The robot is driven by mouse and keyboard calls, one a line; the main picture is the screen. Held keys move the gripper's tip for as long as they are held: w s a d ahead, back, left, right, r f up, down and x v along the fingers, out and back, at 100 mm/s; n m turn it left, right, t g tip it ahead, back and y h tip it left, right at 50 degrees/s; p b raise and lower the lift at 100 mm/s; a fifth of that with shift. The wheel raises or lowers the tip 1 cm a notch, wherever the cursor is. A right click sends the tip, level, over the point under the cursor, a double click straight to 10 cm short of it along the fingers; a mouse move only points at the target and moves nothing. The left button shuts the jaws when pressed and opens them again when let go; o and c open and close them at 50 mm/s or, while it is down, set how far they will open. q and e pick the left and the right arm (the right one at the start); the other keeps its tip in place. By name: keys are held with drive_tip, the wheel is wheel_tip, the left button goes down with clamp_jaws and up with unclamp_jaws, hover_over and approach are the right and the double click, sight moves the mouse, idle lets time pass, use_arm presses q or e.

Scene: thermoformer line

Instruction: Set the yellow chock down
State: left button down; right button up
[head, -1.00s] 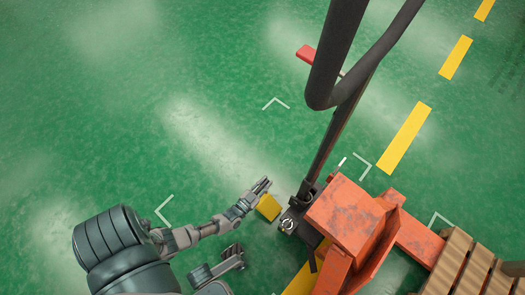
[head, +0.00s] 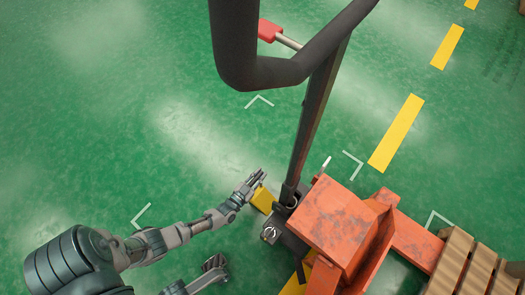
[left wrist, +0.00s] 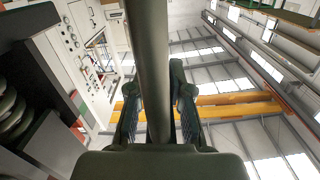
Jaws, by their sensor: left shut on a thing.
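The yellow chock (head: 262,199) is in the head view, at the tip of my left gripper (head: 254,180), which is shut on it. The fingers partly cover the chock. It is just left of the pallet jack's dark base (head: 284,233); I cannot tell whether it touches the base or the floor. In the left wrist view my left fingers (left wrist: 158,105) stand on both sides of a thick dark bar, and I cannot make out the chock there. My right gripper (head: 214,266) is low in the head view, left of the jack, and its opening is unclear.
The orange pallet jack (head: 338,216) stands right of the chock, its black handle (head: 312,125) rising close to my head camera. A wooden pallet (head: 463,262) is at the lower right. Green floor (head: 130,130) is clear to the left and beyond.

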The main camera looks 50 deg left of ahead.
use_arm(q)
drive_tip(key=c, duration=1.3)
unclamp_jaws()
drive_tip(key=shift+d+f, duration=0.15)
drive_tip(key=shift+o, duration=1.1)
drive_tip(key=shift+s, duration=0.1)
